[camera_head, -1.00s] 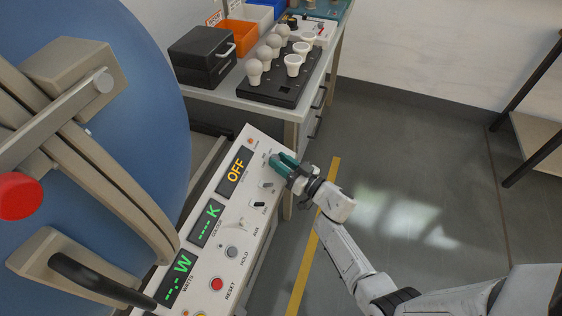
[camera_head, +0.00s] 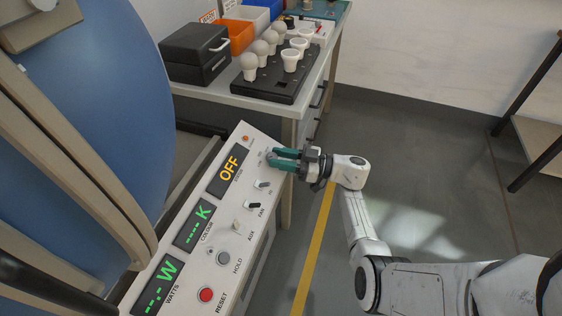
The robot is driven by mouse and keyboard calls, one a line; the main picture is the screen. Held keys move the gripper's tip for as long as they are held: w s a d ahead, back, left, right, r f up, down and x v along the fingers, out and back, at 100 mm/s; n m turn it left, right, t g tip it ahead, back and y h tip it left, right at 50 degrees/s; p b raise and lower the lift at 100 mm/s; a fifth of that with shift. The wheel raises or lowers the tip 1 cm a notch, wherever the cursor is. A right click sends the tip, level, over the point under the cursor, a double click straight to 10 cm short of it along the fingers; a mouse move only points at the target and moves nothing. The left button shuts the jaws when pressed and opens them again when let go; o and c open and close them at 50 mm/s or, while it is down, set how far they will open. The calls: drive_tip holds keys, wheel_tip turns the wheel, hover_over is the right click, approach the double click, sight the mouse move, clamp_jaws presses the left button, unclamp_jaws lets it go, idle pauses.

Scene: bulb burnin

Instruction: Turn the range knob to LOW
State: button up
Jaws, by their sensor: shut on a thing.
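A sloped white control panel (camera_head: 232,245) stands at the lower left. Its top display (camera_head: 230,169) reads OFF in orange. Below it are a display (camera_head: 199,221) showing dashes and K, and one (camera_head: 158,285) showing dashes and W, both in green. My gripper (camera_head: 271,158), with green fingers, is at the upper right end of the panel. It is shut on a small knob there, mostly hidden between the fingertips. The knob's label and pointer are too small or covered to read.
Behind is a bench with a black bulb rack (camera_head: 255,87) and a black box (camera_head: 196,70). A blue sphere (camera_head: 100,110) fills the left. The floor at right is clear.

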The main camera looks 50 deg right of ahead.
drive_tip(key=shift+r, duration=0.1)
idle(0.3)
drive_tip(key=o, duration=1)
drive_tip(key=shift+o, duration=0.2)
drive_tip(key=v, duration=1)
drive_tip(key=shift+s+d, duration=0.2)
drive_tip(key=shift+s, duration=0.15)
drive_tip(key=shift+w, duration=0.1)
